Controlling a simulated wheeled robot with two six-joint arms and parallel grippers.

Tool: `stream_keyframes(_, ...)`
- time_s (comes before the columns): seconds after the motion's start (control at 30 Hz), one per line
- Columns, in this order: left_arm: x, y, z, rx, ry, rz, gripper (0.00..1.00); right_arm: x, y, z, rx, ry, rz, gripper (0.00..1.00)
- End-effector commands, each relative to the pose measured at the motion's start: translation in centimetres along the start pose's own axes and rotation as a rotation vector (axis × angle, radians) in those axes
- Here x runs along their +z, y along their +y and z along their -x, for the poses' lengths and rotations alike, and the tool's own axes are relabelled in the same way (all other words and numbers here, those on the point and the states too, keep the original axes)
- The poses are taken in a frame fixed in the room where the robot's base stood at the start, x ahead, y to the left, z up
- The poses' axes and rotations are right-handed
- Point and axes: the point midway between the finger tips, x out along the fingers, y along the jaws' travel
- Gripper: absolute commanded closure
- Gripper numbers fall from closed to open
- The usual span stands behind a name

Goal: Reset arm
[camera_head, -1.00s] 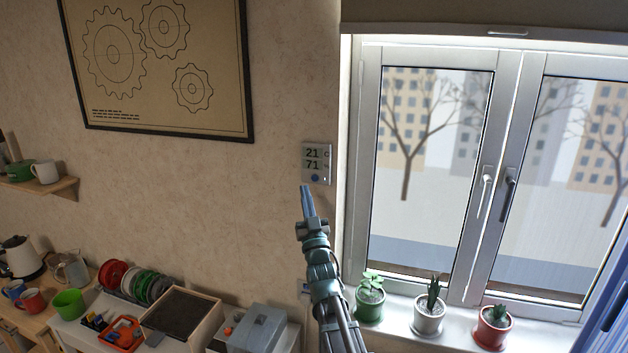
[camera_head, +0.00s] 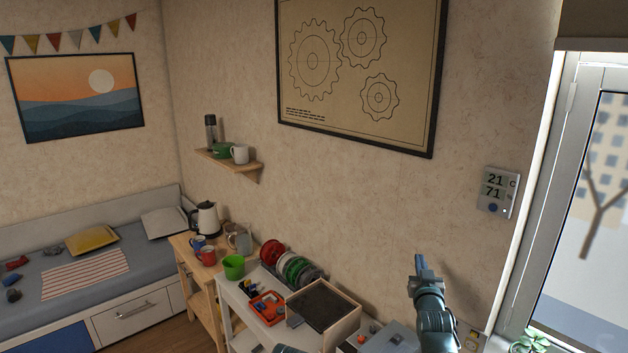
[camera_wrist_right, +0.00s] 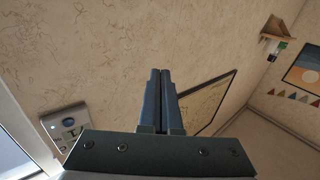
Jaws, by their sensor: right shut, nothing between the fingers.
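My right gripper (camera_head: 424,266) is shut and empty, raised in front of the wall at the lower right of the head view. Its two blue fingers lie together in the right wrist view (camera_wrist_right: 160,85). The thermostat panel (camera_head: 497,193), reading 21 and 71, is on the wall to the right of and above the gripper, apart from it. It also shows in the right wrist view (camera_wrist_right: 66,127). A grey part at the bottom edge of the head view may be my left arm; no left gripper fingers show.
A gear poster (camera_head: 362,125) hangs above. A window (camera_head: 545,215) is at the right and a bed (camera_head: 60,290) at the left.

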Motion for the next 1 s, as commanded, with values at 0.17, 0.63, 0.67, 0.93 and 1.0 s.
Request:
stream_keyframes(0.17, -0.1, 0.1, -1.5, 0.000, 0.000, -0.001, 0.09, 9.8, -8.4, 4.2, -0.112, -0.395, 0.041, 1.00)
stream_keyframes(0.63, -0.2, 0.4, -4.1, -0.001, 0.000, -0.003, 0.09, 25.0, -18.7, 27.6, -0.325, -1.346, 0.350, 1.00)
stream_keyframes(0.67, -0.2, 0.4, -4.2, -0.001, 0.000, -0.003, 0.09, 25.2, -18.8, 28.8, -0.331, -1.387, 0.371, 1.00)
stream_keyframes(0.93, -0.3, 0.4, -4.6, -0.001, 0.000, -0.003, 0.09, 25.7, -18.6, 34.6, -0.350, -1.579, 0.471, 1.00)
stream_keyframes(1.0, -0.3, 0.4, -4.6, -0.001, 0.000, -0.003, 0.09, 25.7, -18.6, 34.8, -0.350, -1.588, 0.475, 1.00)
